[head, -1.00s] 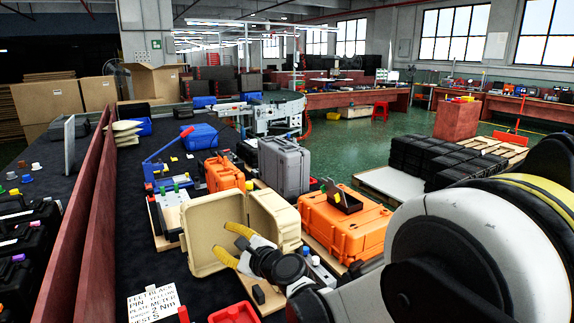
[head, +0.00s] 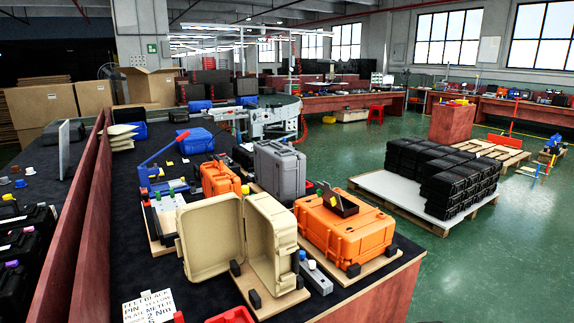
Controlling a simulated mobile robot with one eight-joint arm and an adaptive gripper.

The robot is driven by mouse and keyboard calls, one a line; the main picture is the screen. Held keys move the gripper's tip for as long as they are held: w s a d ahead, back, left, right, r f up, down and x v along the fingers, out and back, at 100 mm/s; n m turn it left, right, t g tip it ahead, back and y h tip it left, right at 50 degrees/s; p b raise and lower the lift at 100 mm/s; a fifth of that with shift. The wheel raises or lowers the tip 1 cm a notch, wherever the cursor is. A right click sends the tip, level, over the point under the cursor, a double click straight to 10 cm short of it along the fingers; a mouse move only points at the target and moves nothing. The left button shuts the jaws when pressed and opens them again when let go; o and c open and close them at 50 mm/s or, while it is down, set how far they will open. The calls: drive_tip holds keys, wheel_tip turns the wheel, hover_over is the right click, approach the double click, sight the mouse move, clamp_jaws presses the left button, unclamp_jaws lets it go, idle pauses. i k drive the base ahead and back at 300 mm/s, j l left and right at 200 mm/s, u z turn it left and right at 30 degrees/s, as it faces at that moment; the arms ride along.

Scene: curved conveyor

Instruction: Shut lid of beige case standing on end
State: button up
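The beige case (head: 271,246) stands on end, open, near the front of the dark bench. Its right half stands on a wooden board (head: 262,303) between small black blocks. Its left half, which looks like the lid (head: 208,238), is swung out to the left at a wide angle, its hollow inside facing me. The two halves meet along an upright edge in the middle. My gripper is not in view, and nothing hides the case's front.
An orange case (head: 345,228) stands close on the right, with a grey case (head: 281,170) behind. A small grey block with coloured knobs (head: 316,274) sits right of the beige case. A white sign (head: 153,306) and a red item (head: 232,316) are in front.

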sight(210, 231)
drive_tip(key=i+j+u, duration=0.2)
drive_tip(key=i+j, duration=0.75)
drive_tip(key=i, duration=0.05)
